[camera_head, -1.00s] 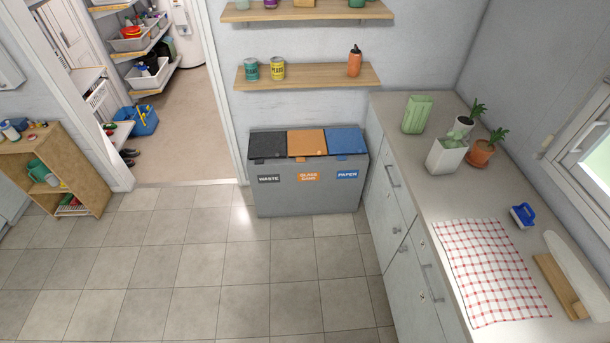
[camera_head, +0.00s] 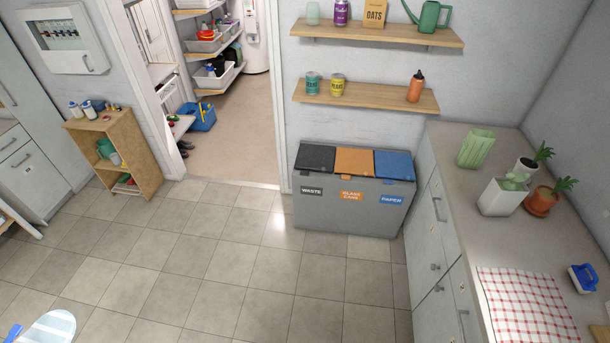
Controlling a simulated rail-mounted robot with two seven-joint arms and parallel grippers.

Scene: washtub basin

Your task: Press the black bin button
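A grey recycling bin (camera_head: 345,216) stands on the floor against the wall, between the doorway and the counter. It has a black lid (camera_head: 315,157) on the left, labelled WASTE, an orange lid (camera_head: 354,160) in the middle and a blue lid (camera_head: 393,164) on the right. All three lids are closed. A small dark tab shows at the front edge of the black lid; I cannot tell clearly whether it is the button. Neither of my grippers is in view.
A counter (camera_head: 470,235) runs along the right, with potted plants and a checkered cloth (camera_head: 525,305). Wall shelves (camera_head: 365,95) hang above the bin. A low wooden shelf unit (camera_head: 122,155) stands left of the doorway. The tiled floor (camera_head: 230,265) before the bin is clear.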

